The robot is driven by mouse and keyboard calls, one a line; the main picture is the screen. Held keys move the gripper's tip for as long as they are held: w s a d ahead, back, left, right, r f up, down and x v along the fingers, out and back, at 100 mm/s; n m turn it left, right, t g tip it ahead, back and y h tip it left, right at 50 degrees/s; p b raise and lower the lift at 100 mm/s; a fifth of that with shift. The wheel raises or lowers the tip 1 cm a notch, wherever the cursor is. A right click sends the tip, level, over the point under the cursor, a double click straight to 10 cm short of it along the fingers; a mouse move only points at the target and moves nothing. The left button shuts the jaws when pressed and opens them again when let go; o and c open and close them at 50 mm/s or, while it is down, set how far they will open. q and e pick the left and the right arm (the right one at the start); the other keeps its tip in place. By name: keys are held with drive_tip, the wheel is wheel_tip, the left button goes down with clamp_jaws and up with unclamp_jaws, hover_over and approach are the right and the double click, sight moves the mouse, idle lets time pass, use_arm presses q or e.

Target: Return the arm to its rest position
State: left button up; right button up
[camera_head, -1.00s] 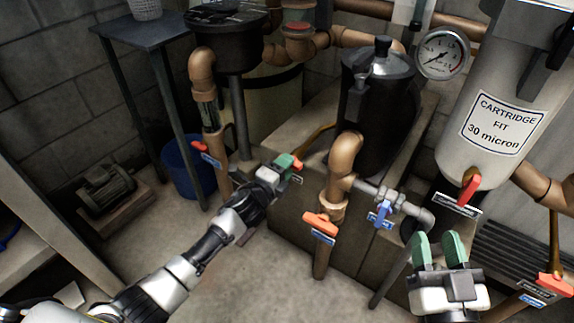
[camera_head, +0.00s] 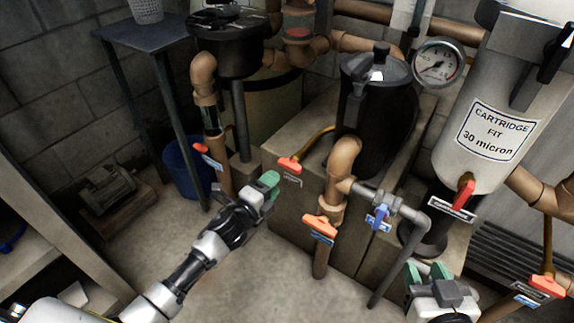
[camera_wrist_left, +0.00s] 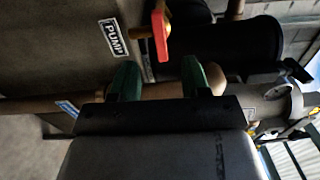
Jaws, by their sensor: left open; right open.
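My left gripper (camera_head: 270,184) has green fingertips and is at the end of the arm from the lower left. It is open and empty, in front of the concrete plinth, below and left of an orange valve handle (camera_head: 289,164). In the left wrist view its two green fingers (camera_wrist_left: 155,82) stand apart with nothing between them, and a red handle (camera_wrist_left: 160,37) beside a PUMP label (camera_wrist_left: 113,38) lies beyond them. My right gripper (camera_head: 428,271) is at the lower right, open, its green fingers pointing up, with nothing seen between them.
An orange-handled valve (camera_head: 320,226) on a copper pipe and a blue-handled valve (camera_head: 378,216) stand between my grippers. A black pump pot (camera_head: 376,110) sits on the plinth. A white cartridge filter (camera_head: 480,110) is at the right. Open floor (camera_head: 235,285) lies below the left arm.

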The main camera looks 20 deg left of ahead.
use_arm(q)
drive_tip(key=shift+s+a, duration=0.15)
drive_tip(key=shift+s, duration=0.2)
use_arm(e)
drive_tip(key=shift+s+d+f+g, duration=0.1)
drive_tip(key=shift+s+f+g, duration=0.1)
drive_tip(key=shift+f+g, duration=0.15)
